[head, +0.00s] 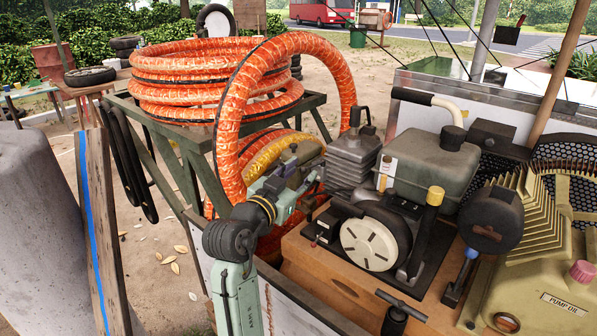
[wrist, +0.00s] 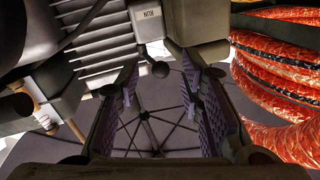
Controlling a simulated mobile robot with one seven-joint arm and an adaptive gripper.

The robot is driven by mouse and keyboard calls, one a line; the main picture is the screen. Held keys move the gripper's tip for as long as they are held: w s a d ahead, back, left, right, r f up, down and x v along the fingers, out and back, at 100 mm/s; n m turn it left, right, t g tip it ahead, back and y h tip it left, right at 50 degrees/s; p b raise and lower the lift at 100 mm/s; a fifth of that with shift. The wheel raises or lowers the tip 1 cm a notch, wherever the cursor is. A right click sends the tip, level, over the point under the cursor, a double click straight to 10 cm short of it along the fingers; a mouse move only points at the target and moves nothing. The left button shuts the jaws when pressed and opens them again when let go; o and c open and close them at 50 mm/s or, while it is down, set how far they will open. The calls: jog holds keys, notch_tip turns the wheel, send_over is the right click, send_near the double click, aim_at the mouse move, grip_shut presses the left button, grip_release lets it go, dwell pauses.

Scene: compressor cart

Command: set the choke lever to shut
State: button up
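In the wrist view, a short dark lever with a round knob (wrist: 160,68) hangs below a pale label (wrist: 150,14) on the engine; it looks like the choke lever, but the label is too small to read surely. My gripper (wrist: 163,78) is open, its purple-padded fingers on either side of the knob with gaps showing; no contact is visible. In the head view, my gripper (head: 312,172) is at the left side of the engine, beside the finned grey block (head: 352,158). The lever cannot be made out there, and the fingertips are hard to see.
The orange hose coil (head: 215,85) stands left, with a loop arching down close behind my gripper; it also shows in the wrist view (wrist: 285,75). The engine's recoil wheel (head: 375,238) and fuel tank (head: 428,165) are to the right. A wooden base (head: 300,262) lies below.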

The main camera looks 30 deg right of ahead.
jog(key=shift+c, duration=0.5)
grip_shut()
dwell(0.4)
